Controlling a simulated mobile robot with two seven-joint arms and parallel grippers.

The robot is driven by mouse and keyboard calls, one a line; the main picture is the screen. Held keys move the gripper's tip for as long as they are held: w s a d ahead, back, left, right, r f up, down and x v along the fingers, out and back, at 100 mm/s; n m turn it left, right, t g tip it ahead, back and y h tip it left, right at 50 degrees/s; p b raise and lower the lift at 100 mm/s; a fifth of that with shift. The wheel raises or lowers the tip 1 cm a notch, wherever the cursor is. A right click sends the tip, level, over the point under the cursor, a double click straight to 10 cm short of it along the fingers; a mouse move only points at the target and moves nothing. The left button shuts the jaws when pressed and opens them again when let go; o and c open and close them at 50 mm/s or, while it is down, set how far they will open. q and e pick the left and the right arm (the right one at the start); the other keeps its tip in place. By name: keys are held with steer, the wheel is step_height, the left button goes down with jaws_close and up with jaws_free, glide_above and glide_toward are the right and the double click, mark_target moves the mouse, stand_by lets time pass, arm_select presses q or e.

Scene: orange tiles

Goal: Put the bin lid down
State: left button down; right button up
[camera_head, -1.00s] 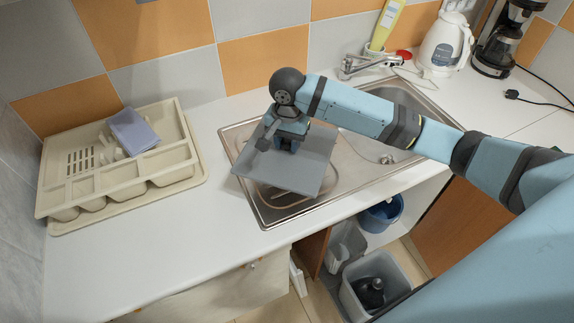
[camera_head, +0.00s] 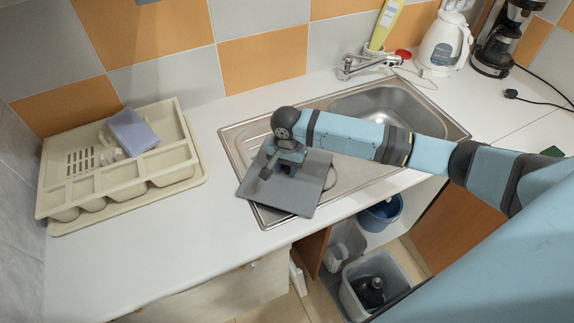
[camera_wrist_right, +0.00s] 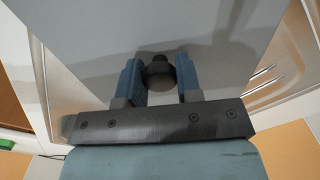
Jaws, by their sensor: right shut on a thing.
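The bin lid (camera_head: 300,194) is a flat grey panel over the drainboard side of the steel sink. It fills much of the right wrist view (camera_wrist_right: 105,35), with a dark round knob (camera_wrist_right: 159,74) on it. My right gripper (camera_head: 284,168) is above the lid, its blue fingers (camera_wrist_right: 160,80) on either side of the knob, shut on it. The lid looks close to the drainboard; I cannot tell whether it touches. The open grey bin (camera_head: 372,284) stands in the cabinet below, with a dark object inside. My left gripper is not in view.
A beige cutlery tray (camera_head: 110,185) with a purple cloth (camera_head: 132,131) lies on the left of the counter (camera_head: 160,245). The sink basin (camera_head: 385,105) is empty. A tap (camera_head: 365,65), kettle (camera_head: 444,42) and coffee maker (camera_head: 498,40) stand behind. A blue bucket (camera_head: 381,212) is in the cabinet.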

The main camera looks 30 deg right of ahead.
steer(key=o, duration=1)
step_height(320, 180, up, 12)
steer(key=shift+b, duration=0.4)
